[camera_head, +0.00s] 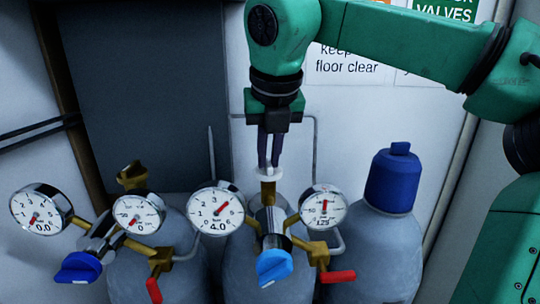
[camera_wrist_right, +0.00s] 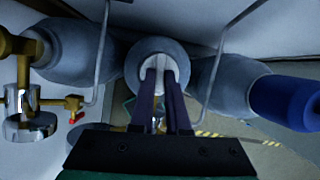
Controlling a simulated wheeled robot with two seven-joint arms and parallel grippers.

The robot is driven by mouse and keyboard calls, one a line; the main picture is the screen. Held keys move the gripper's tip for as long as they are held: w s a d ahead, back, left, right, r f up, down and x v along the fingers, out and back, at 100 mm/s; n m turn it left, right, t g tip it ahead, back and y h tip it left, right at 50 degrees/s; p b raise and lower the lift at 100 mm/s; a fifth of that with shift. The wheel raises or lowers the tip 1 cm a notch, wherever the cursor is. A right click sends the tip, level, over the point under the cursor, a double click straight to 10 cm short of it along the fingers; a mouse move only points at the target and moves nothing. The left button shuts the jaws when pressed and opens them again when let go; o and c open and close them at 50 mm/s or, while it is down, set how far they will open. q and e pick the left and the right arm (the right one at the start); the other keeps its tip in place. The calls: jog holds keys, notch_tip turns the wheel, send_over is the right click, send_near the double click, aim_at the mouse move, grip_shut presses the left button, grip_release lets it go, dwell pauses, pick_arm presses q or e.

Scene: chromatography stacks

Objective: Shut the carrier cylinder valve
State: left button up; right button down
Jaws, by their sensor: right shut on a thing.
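My right gripper (camera_head: 269,163) points straight down over the middle cylinder (camera_head: 240,270). Its two dark fingers are shut on a white valve knob (camera_head: 268,175) on top of that cylinder's brass valve (camera_head: 267,192). In the right wrist view the white knob (camera_wrist_right: 153,82) sits between the fingers (camera_wrist_right: 166,75), partly hidden by them. The middle cylinder's regulator has a gauge reading 4.0 (camera_head: 216,208) and a smaller gauge (camera_head: 323,208) with its needle pointing up. No label naming the carrier cylinder is readable. My left gripper is out of view.
A left cylinder (camera_head: 170,255) has a brass valve (camera_head: 132,176), a blue regulator knob (camera_head: 79,267) and a gauge reading 0.0 (camera_head: 41,210). A right cylinder (camera_head: 380,250) wears a blue cap (camera_head: 393,181). Red-handled valves (camera_head: 338,276) and thin pipes crowd the front and sides.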

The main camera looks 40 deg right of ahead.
jog(key=shift+m+h, duration=0.3)
jog(key=shift+m, duration=0.4)
jog(key=shift+g, duration=0.3)
jog(key=c, duration=0.9)
grip_release()
jog(key=shift+r, duration=0.15)
jog(key=shift+a+r, duration=0.1)
jog(key=shift+r, duration=0.15)
jog(key=p+v, duration=0.3)
jog(key=v, duration=1)
jog(key=shift+s+r, duration=0.3)
